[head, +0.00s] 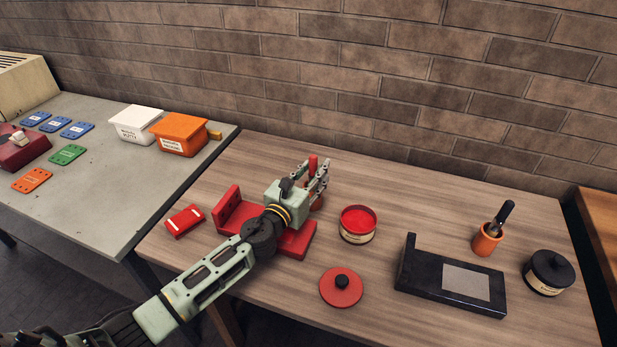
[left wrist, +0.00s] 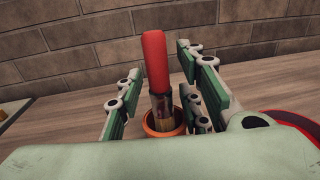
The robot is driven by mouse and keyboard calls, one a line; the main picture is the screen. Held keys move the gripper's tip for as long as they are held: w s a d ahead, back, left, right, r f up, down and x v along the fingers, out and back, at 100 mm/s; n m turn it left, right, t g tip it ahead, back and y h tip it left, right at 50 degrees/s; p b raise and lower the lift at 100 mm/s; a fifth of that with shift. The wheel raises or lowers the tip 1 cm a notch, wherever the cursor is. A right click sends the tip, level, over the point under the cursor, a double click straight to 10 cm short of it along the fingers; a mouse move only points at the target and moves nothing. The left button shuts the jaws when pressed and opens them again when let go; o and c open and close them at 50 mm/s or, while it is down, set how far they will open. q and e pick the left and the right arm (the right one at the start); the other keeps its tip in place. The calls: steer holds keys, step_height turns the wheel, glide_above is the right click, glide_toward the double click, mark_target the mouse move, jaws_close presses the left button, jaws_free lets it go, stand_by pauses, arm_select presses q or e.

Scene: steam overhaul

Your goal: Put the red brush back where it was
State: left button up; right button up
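The red brush (head: 313,163) stands handle up, its lower end inside a small orange cup (left wrist: 150,131) on the wooden table. In the left wrist view the red handle (left wrist: 155,60) rises between my fingers, with the ferrule and bristles at the cup's mouth. My left gripper (head: 322,180) is open around the brush, with gaps visible on both sides of the handle. The cup is mostly hidden by the gripper in the head view. My right gripper is not in view.
My left arm passes over a red L-shaped stand (head: 229,208). Nearby are an open red tin (head: 358,222), its lid (head: 341,287), a black stand (head: 420,285), an orange cup with a black-handled brush (head: 487,241) and a black-lidded jar (head: 549,272). A brick wall stands behind.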

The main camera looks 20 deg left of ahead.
arm_select(q)
steer(key=s, duration=0.3)
steer(key=s+a, duration=0.1)
steer(key=s, duration=0.3)
steer(key=s+a+b, duration=0.1)
steer(key=s, duration=0.3)
steer(key=shift+s+a+r, duration=0.1)
steer(key=shift+s+r, duration=0.05)
steer(key=shift+s, duration=0.3)
